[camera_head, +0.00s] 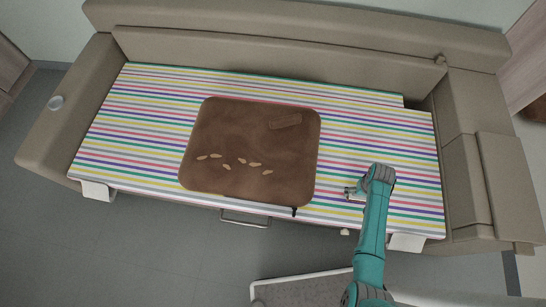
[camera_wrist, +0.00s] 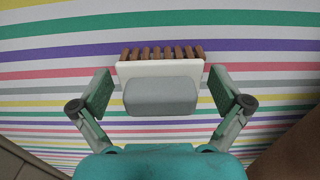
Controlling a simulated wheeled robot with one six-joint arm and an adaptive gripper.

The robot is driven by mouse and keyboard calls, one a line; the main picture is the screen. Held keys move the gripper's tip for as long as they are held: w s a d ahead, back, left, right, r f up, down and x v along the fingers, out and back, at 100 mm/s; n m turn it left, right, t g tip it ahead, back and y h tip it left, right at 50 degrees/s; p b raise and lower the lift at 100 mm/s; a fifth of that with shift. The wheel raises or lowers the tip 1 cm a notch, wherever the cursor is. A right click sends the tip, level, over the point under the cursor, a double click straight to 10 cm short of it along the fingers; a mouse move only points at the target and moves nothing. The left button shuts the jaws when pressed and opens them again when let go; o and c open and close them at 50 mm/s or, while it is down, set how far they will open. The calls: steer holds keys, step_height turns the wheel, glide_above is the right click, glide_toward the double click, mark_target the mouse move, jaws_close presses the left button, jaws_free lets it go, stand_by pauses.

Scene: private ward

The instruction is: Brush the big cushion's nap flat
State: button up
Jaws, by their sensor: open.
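The big brown cushion (camera_head: 250,135) lies flat on the striped sofa bed, left of my gripper (camera_head: 353,192) in the head view. Several pale, leaf-shaped marks show on its front half, and a slightly raised-looking brown patch (camera_head: 286,120) near its back right. In the wrist view, a brush (camera_wrist: 160,95) with a grey grip, white plate and brown bristles is between the fingers of my gripper (camera_wrist: 161,88). The fingers are open, with a gap on each side of the grip. In the head view the brush is mostly hidden by my gripper. A cushion edge (camera_wrist: 292,152) shows at lower right.
The striped mattress (camera_head: 400,145) is clear around the brush. The sofa backrest (camera_head: 280,50) and right armrest (camera_head: 470,150) bound it. A metal bar (camera_head: 245,219) runs along the front edge. A small dark item (camera_head: 294,212) hangs at the cushion's front right corner.

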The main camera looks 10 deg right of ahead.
steer(key=c, duration=1.7)
steer(key=shift+r, duration=3.05)
